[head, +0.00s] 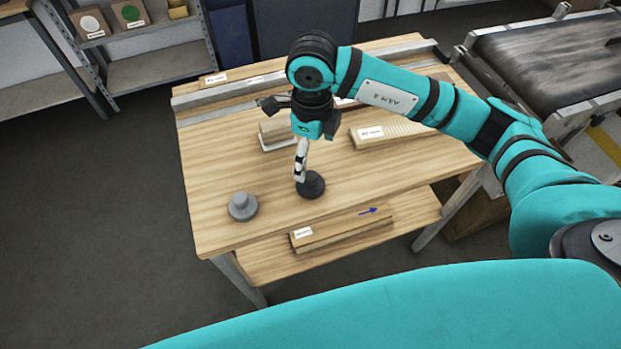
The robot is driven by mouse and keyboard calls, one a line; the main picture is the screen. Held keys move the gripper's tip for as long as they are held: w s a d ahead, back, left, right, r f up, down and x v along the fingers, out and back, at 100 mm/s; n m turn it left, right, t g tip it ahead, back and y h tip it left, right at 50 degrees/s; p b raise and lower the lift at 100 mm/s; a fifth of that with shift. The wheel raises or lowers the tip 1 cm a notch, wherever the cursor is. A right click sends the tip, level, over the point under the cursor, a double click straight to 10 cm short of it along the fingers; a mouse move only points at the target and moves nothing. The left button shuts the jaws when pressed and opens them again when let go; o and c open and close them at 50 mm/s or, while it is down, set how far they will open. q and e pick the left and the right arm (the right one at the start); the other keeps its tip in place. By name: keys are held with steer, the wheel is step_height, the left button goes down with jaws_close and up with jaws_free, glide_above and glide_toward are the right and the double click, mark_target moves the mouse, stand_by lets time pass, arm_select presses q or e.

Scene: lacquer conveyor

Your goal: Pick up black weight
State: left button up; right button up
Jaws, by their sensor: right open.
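The black weight (313,189) is a dark round disc with a raised middle. It stands upright on the wooden table in the head view, near the table's front edge. My right gripper (300,175) points down over its left side, with the fingertips very close to it. The fingers are open but seen edge-on, and they hide part of the weight. I cannot tell whether they touch it. My left gripper is not in view.
A grey weight (242,207) stands to the left on the wooden table (225,165). A ribbed board (405,134) and a small block (273,132) lie behind the gripper. A metal rail (225,93) runs along the back. A labelled plank (340,230) lies on the lower shelf.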

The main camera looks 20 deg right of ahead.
mark_target(310, 175)
step_height(310, 175, down, 6)
steer(key=shift+f+p, duration=0.25)
steer(key=shift+p, duration=0.65)
steer(key=f+p, duration=0.2)
steer(key=f, duration=0.2)
steer(key=shift+w+f+p, duration=0.25)
steer(key=shift+f+p, duration=0.15)
steer(key=shift+a+f, duration=0.1)
steer(key=shift+f, duration=0.2)
steer(key=shift+w, duration=0.1)
steer(key=c, duration=1.7)
